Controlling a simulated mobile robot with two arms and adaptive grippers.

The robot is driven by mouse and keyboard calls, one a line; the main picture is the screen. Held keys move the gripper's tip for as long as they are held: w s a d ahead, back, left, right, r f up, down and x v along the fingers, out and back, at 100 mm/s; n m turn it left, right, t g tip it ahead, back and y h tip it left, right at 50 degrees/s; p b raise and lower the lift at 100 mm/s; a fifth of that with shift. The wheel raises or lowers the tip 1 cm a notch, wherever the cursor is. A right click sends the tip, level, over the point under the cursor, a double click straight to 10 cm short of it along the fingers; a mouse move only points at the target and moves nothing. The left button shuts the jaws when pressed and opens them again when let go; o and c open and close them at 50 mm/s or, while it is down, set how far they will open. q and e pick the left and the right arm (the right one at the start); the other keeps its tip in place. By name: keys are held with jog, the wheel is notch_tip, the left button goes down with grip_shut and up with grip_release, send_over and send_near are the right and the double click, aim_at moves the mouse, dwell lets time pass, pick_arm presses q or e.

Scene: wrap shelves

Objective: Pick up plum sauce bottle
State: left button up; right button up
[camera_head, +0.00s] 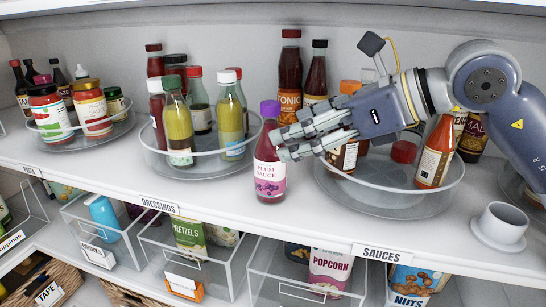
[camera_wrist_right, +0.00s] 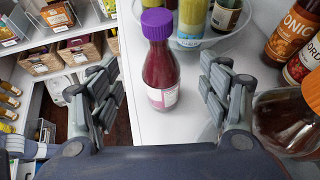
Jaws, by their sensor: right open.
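The plum sauce bottle (camera_head: 268,176) is dark red with a purple cap and a pink and white label. It stands upright on the white shelf between two round turntable trays. My right gripper (camera_head: 284,143) comes in from the right, its fingers at the bottle's right side. In the right wrist view the bottle (camera_wrist_right: 160,67) stands ahead between the two spread fingers of the gripper (camera_wrist_right: 158,84). The gripper is open and holds nothing; I cannot tell whether a finger touches the bottle. My left gripper is not in view.
The dressings turntable (camera_head: 200,165) with several bottles is close on the left. The sauces turntable (camera_head: 375,198) lies under my right arm, with several bottles. A white cup (camera_head: 501,225) stands at the right. Bins with snacks sit on the lower shelf.

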aim_at(270, 144)
jog(key=p+x, duration=0.3)
jog(key=x, duration=0.4)
jog(key=shift+s+d+f, duration=0.1)
jog(key=shift+f, duration=0.05)
jog(key=shift+d, duration=0.1)
jog(key=c, duration=1.2)
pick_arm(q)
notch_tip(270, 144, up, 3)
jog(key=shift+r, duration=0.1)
pick_arm(e)
jog(key=shift+c, duration=1.3)
